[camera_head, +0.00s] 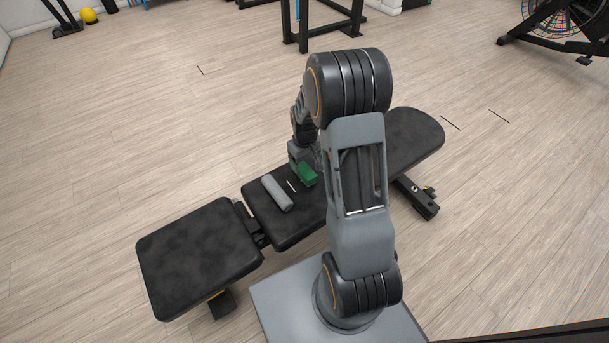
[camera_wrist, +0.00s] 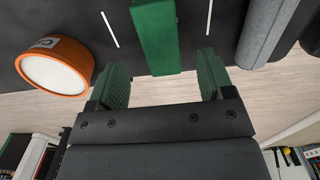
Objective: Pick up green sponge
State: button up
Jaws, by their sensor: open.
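The green sponge (camera_head: 307,175) is a rectangular block on the black padded bench (camera_head: 355,190). In the wrist view the sponge (camera_wrist: 156,35) runs down from the top edge, and its upper end is cut off. My gripper (camera_head: 302,156) is above the bench at the sponge in the head view, partly hidden by my arm. In the wrist view my gripper (camera_wrist: 160,62) is open, with green textured pads on either side of the sponge's near end. Gaps show between the pads and the sponge.
A grey roller (camera_head: 277,192) lies on the bench beside the sponge; it also shows in the wrist view (camera_wrist: 267,30). An orange container with a white face (camera_wrist: 55,72) is left of the sponge. Thin white strips lie nearby. The wood floor (camera_head: 100,150) around the bench is mostly clear.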

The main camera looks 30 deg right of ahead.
aim_at(305, 169)
jog(key=shift+f+b, duration=1.4)
jog(key=shift+f, duration=1.6)
jog(key=c, duration=1)
jog(key=shift+r, duration=0.2)
